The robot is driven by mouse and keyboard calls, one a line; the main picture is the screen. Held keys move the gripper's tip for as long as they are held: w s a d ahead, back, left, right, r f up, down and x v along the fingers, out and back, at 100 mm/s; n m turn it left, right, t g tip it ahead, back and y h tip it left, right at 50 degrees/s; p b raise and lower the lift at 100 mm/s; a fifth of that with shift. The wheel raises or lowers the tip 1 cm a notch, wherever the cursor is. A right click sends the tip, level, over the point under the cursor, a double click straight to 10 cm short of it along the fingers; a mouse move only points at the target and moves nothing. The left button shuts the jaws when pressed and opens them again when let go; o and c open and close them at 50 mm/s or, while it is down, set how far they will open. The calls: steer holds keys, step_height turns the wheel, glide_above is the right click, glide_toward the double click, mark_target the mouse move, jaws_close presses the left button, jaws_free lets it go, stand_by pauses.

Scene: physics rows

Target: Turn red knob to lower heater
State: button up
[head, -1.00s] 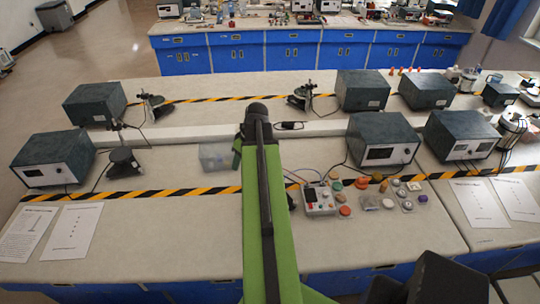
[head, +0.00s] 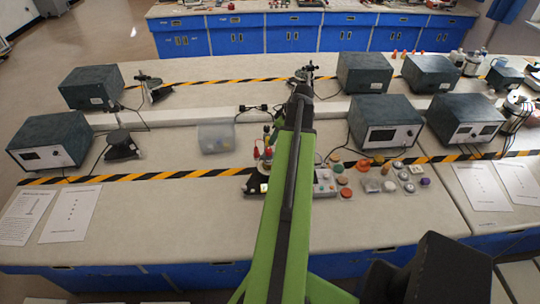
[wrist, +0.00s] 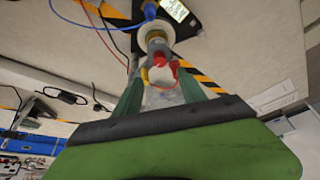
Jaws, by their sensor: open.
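In the wrist view a small red part (wrist: 164,72), perhaps the red knob, shows between the two green fingers of my gripper (wrist: 159,80). The gripper is open; I cannot tell whether a finger touches the red part. The red part is by a round grey-and-white piece on a dark base with a lit label (wrist: 174,10). In the head view a small dark-based device (head: 257,189) with red parts and a lit label stands just left of my arm, which partly covers it. My gripper is hidden behind the arm there.
A control box (head: 325,185) and several coloured caps (head: 362,166) lie right of my arm. A clear tub (head: 215,138) stands to the left. Dark instrument boxes (head: 385,122) stand farther back.

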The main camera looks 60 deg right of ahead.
mark_target(269, 149)
steer(key=b+x, duration=0.7)
steer(key=x, duration=0.3)
steer(key=shift+s, duration=0.1)
steer(key=shift+r, duration=0.1)
steer(key=shift+c, duration=0.2)
